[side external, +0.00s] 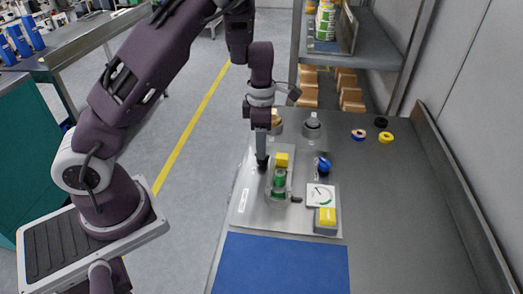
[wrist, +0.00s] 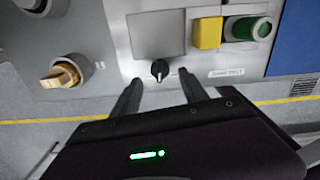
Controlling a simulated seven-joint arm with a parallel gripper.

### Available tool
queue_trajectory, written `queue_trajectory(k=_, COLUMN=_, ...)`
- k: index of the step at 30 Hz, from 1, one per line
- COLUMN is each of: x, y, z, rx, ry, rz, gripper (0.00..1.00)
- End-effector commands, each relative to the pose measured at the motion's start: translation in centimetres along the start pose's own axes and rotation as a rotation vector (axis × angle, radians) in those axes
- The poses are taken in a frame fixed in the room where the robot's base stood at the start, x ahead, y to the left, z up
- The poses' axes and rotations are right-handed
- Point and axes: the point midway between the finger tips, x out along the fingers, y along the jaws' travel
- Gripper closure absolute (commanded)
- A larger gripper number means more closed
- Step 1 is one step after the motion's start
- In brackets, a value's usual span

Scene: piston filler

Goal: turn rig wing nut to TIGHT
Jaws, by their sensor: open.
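The wing nut appears to be the gold winged piece (wrist: 60,75) on a round grey mount, at the left in the wrist view. In the side view a gold piece (side external: 275,116) shows partly behind my gripper. My gripper (wrist: 160,78) is open and empty, its fingers apart and pointing at the plate. A small black knob (wrist: 160,69) lies just beyond and between the fingertips; I cannot tell whether they touch it. The wing nut is to the left of both fingers, clear of them. In the side view my gripper (side external: 262,161) is low over the plate's left edge.
A yellow block (side external: 282,159) and green cylinder (side external: 279,180) stand beside my gripper. A grey knob (side external: 312,121) is at the back. A blue knob (side external: 323,165) and dial gauge (side external: 320,195) are to the right. A blue mat (side external: 282,265) lies in front. Bench at right is mostly clear.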

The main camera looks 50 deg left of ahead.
Motion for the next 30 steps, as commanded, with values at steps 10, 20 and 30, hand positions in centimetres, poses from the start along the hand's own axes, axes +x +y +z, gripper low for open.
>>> queue_trajectory(k=10, x=4.5, y=0.0, z=0.0, rx=0.003, ry=0.0, rz=0.0, gripper=0.48)
queue_trajectory(k=20, x=4.5, y=0.0, z=0.0, rx=0.005, ry=-0.001, rz=0.0, gripper=0.74)
queue_trajectory(k=30, x=4.5, y=0.0, z=0.0, rx=0.014, ry=-0.001, rz=0.0, gripper=1.0)
